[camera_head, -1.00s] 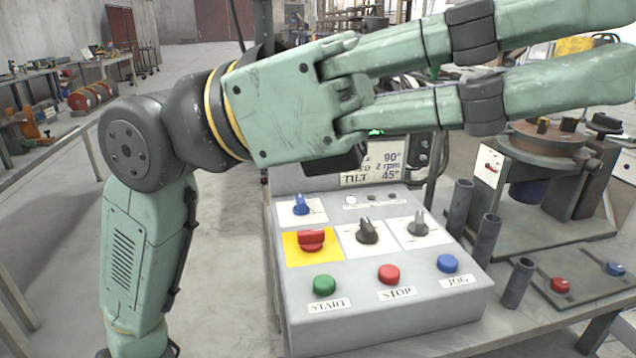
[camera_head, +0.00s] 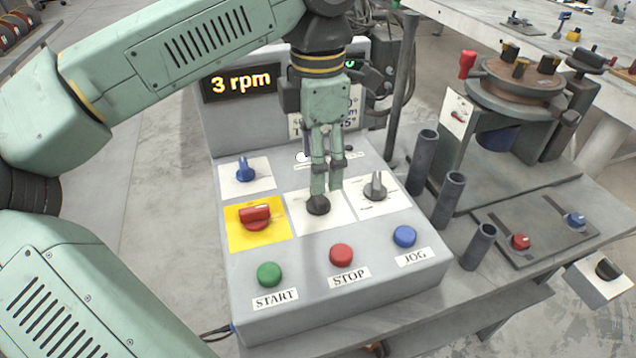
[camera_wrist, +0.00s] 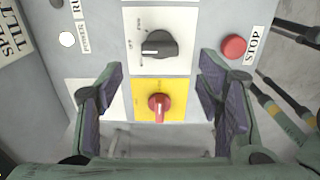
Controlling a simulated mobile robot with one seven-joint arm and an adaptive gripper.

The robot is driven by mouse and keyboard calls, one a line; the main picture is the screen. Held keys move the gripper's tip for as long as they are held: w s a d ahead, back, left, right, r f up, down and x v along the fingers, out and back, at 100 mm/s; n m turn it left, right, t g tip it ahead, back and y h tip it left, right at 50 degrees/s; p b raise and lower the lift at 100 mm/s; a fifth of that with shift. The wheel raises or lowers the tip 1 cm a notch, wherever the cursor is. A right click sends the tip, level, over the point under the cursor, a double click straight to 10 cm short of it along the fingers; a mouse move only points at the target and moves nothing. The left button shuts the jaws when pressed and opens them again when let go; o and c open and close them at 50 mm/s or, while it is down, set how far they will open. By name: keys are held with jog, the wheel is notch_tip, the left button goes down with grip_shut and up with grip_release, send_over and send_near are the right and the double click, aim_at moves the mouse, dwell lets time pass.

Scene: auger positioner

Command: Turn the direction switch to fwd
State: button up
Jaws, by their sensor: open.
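The grey control box holds several switches. A black knob (camera_head: 318,205) sits on the middle white plate; it also shows in the wrist view (camera_wrist: 158,44), its pale pointer line toward the left. A grey-black knob (camera_head: 375,188) sits on the right white plate.
A red switch (camera_head: 255,217) on a yellow plate and a blue knob (camera_head: 245,172) are left of the middle plate. Green START (camera_head: 269,274), red STOP (camera_head: 341,255) and blue JOG (camera_head: 404,237) buttons line the front. Upright grey tubes (camera_head: 450,200) stand to the right.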

aim_at(318, 200)
notch_tip(318, 200, down, 6)
jog(key=shift+f+p, duration=0.2)
jog(key=shift+p, duration=0.2)
jog(key=c, duration=1.2)
jog(key=shift+o, duration=0.2)
jog(key=shift+d, duration=0.1)
